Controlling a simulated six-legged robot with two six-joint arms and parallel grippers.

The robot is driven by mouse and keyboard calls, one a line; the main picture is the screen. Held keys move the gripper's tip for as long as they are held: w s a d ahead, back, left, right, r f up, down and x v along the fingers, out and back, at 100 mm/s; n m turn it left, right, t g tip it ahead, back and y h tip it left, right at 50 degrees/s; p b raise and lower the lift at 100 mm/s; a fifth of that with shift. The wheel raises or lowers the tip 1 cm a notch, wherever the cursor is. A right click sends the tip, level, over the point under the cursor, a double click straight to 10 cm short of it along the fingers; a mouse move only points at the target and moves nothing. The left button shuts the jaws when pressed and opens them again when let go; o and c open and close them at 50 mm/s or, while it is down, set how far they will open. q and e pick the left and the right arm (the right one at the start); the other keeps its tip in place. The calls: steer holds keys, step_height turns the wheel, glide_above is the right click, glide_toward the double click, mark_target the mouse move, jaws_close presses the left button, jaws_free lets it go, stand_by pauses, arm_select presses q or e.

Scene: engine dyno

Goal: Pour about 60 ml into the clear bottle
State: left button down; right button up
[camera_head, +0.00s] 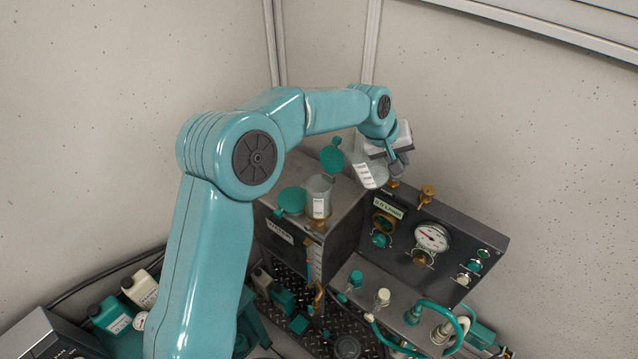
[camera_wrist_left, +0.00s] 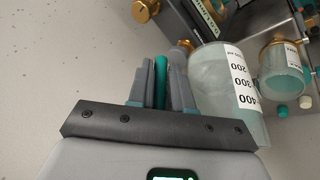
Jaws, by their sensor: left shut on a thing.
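My left gripper (camera_head: 392,160) is shut on the teal handle (camera_wrist_left: 161,80) of a clear measuring jug. The jug (camera_head: 369,163) is held tilted in the air, up and to the right of a clear bottle (camera_head: 318,197) with a white label. That bottle stands on a grey metal box, and a teal lid (camera_head: 332,158) shows just above it. In the left wrist view the jug (camera_wrist_left: 225,90) shows a scale of 200, 300 and 400 and pale contents; its liquid level is unclear. My right gripper is not in view.
The grey box (camera_head: 340,215) carries another round teal cap (camera_head: 291,200). A dark gauge panel (camera_head: 455,250) with a brass fitting (camera_head: 428,194) stands right of it. Teal hoses lie lower right. Teal and cream bottles (camera_head: 110,314) stand lower left. Bare walls are behind.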

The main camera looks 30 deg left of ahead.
arm_select(q)
steer(key=shift+w+d+r+y, duration=0.2)
steer(key=shift+d+r+y, duration=0.2)
steer(key=shift+d+y, duration=0.35)
steer(key=y, duration=0.1)
steer(key=d+f+g+y, duration=0.1)
steer(key=d+f+m+y, duration=0.1)
steer(key=shift+w+y, duration=0.25)
steer(key=shift+y, duration=0.1)
steer(key=shift+f, duration=0.1)
steer(key=shift+b, duration=0.3)
stand_by(0.4)
